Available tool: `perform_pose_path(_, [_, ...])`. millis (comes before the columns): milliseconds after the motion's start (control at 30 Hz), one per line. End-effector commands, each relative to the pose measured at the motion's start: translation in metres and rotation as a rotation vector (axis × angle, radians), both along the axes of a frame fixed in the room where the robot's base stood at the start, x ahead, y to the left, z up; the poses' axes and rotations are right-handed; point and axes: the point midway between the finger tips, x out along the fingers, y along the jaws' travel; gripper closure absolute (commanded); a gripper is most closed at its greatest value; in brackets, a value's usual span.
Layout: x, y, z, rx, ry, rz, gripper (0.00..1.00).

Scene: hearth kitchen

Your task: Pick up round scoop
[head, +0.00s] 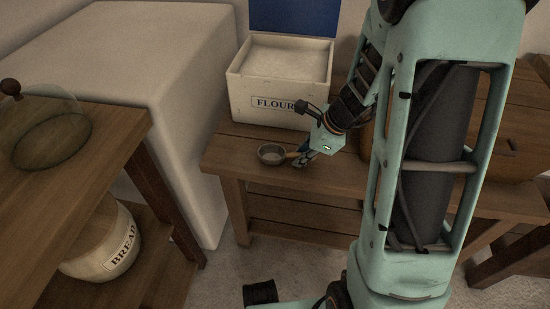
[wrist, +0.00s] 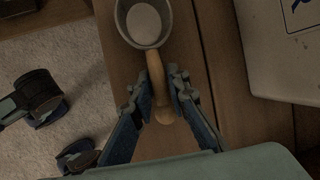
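The round scoop is a small grey metal cup with a short wooden handle. In the head view the scoop (head: 271,154) sits near the front left edge of the wooden bench, its handle pointing right. In the wrist view the scoop (wrist: 146,22) is at the top, a pale round patch inside its cup, the handle running down between my fingers. My gripper (wrist: 162,80) has its two fingers close against both sides of the handle and looks shut on it; it also shows in the head view (head: 300,157). The scoop appears to rest on the bench.
A white FLOUR box (head: 280,84) with its blue lid raised stands behind the scoop on the bench (head: 235,160). A pale block (head: 150,60) stands left. A wooden shelf unit (head: 100,140) holds a glass lid (head: 52,140) and a BREAD crock (head: 100,245).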

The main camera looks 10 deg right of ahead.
Motion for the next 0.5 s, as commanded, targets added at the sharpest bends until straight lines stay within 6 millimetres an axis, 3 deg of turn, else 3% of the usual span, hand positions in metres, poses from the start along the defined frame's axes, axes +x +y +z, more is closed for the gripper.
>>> perform_pose_path(100, [-0.0002, 0.0, 0.0001, 0.0, 0.0, 0.0, 1.0])
perform_pose_path(500, [-0.0001, 0.0001, 0.0031, 0.001, 0.0, 0.0, 1.0])
